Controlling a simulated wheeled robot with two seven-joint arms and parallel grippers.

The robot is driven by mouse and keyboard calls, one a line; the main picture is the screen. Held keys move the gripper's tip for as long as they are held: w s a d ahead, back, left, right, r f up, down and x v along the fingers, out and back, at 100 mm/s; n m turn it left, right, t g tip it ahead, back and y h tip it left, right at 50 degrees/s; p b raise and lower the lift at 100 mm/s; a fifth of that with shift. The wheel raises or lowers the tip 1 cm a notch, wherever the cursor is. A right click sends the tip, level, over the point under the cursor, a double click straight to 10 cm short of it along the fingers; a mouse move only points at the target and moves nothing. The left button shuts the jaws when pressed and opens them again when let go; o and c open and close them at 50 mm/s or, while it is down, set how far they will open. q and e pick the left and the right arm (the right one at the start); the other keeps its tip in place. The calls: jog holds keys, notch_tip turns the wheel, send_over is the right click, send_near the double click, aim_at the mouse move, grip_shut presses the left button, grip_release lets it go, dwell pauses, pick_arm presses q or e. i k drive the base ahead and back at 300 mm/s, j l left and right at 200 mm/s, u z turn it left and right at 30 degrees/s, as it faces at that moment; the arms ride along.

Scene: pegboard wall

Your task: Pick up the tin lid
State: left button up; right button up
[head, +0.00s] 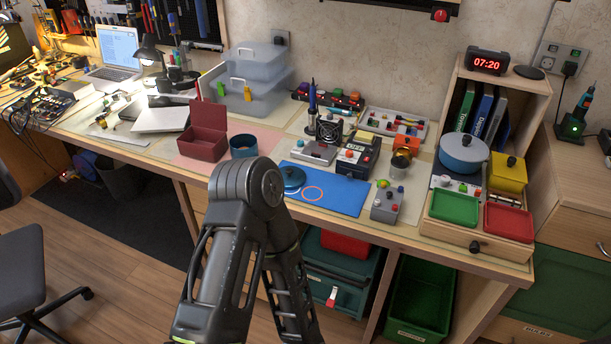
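A round blue lid with a dark knob (292,177), which looks like the tin lid, lies on the left part of a blue mat (343,197) on the bench. It sits just right of my raised arm, which hides part of the mat and perhaps the lid's left edge. An open blue tin (243,152) stands on a pink mat to the left of the lid, partly behind my arm. Neither of my grippers shows in the head view.
A dark red open box (204,143) stands left of the tin. A grey box with knobs (387,205) and a soldering station (358,157) stand right of and behind the blue mat. A wooden shelf unit with a blue pot (462,158) is at the right. The mat's red-ringed middle is clear.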

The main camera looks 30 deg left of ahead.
aim_at(294, 177)
jog(key=j+z, duration=0.2)
jog(key=z, duration=0.25)
jog(key=j+z, duration=0.15)
jog(key=z, duration=0.3)
jog(key=j+z, duration=0.2)
jog(key=z, duration=0.25)
jog(key=k+j+z, duration=0.1)
jog(key=z, duration=0.35)
jog(key=k+j+z, duration=0.3)
jog(key=k+j, duration=0.2)
jog(key=k+j+z, duration=0.3)
jog(key=k+j, duration=0.2)
jog(key=k+j+z, duration=0.25)
jog(key=k, duration=0.35)
jog(key=k+j, duration=0.3)
jog(key=k, duration=0.1)
